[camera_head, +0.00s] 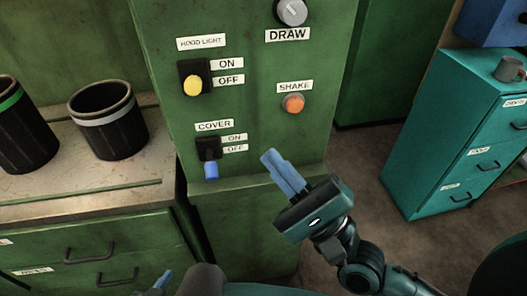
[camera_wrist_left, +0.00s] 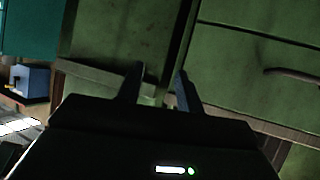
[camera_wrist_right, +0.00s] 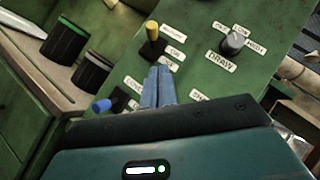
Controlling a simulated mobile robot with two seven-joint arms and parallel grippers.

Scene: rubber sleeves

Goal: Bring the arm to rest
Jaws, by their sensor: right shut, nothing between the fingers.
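My right gripper (camera_head: 272,160) is in front of the green control panel (camera_head: 250,145). Its blue fingers are closed together with nothing between them; they also show in the right wrist view (camera_wrist_right: 158,75). In the head view the fingertips appear to the right of the blue COVER lever (camera_head: 211,171), which points down by the OFF label. I cannot tell their exact distance from the panel. My left gripper (camera_head: 161,283) shows only partly at the bottom edge of the head view. In the left wrist view its fingers (camera_wrist_left: 160,80) are apart and empty, pointing toward green cabinet fronts.
The panel also carries a yellow HOOD LIGHT lever (camera_head: 192,86), an orange SHAKE button (camera_head: 293,103) and a grey DRAW knob (camera_head: 291,11). Two dark bins (camera_head: 108,120) stand on the left counter (camera_head: 70,180). A teal drawer cabinet (camera_head: 455,130) stands right, with floor between.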

